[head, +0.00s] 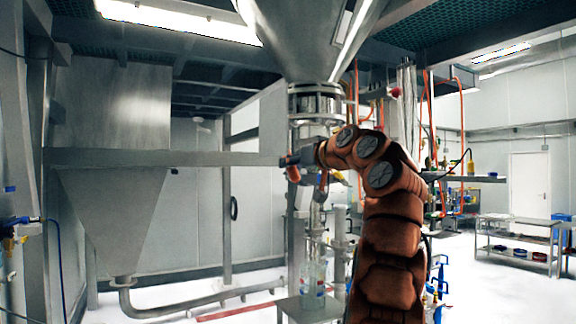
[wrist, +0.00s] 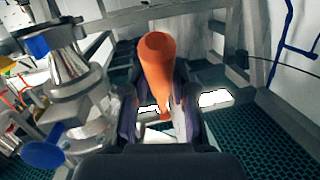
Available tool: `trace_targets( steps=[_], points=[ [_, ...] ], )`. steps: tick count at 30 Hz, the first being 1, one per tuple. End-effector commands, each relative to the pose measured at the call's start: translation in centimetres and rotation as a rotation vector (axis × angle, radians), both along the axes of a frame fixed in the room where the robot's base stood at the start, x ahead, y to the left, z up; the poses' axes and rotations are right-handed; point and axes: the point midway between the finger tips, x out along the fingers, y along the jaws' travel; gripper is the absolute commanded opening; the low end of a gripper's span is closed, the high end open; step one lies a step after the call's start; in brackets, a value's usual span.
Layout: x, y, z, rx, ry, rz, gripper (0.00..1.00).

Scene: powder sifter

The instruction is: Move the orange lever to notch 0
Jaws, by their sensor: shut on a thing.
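The orange lever (wrist: 158,62) stands between the two fingers of my gripper (wrist: 163,115) in the wrist view. The fingers are shut on it, one on each side. Its wide rounded end faces the camera and its narrow part runs down between the fingers. In the head view the lever (head: 293,174) shows as a small orange piece by my gripper (head: 290,162), next to the steel pipe below the large hopper. The notches and their numbers cannot be made out in either view.
A large steel hopper (head: 311,35) hangs above the pipe. A horizontal steel beam (head: 160,158) runs in from the left. In the wrist view, metal pipework with a blue round part (wrist: 42,155) lies close on the left. A steel table (head: 515,240) stands far right.

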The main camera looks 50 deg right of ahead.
Motion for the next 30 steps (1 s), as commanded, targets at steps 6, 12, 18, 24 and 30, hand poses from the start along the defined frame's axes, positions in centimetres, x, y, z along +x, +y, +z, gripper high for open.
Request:
trace_targets(
  steps=[6,12,18,24,30],
  points=[
    [0.04,0.14,-0.45,0.005,0.012,0.006,0.00],
    [0.02,0.00,-0.60,0.006,0.014,0.004,0.41],
    [0.02,-0.09,-0.56,0.005,0.012,0.002,0.52],
    [0.08,-0.03,-0.53,0.005,0.011,0.003,0.52],
    [-0.28,0.20,-0.38,0.004,0.011,0.008,0.52]
  ],
)
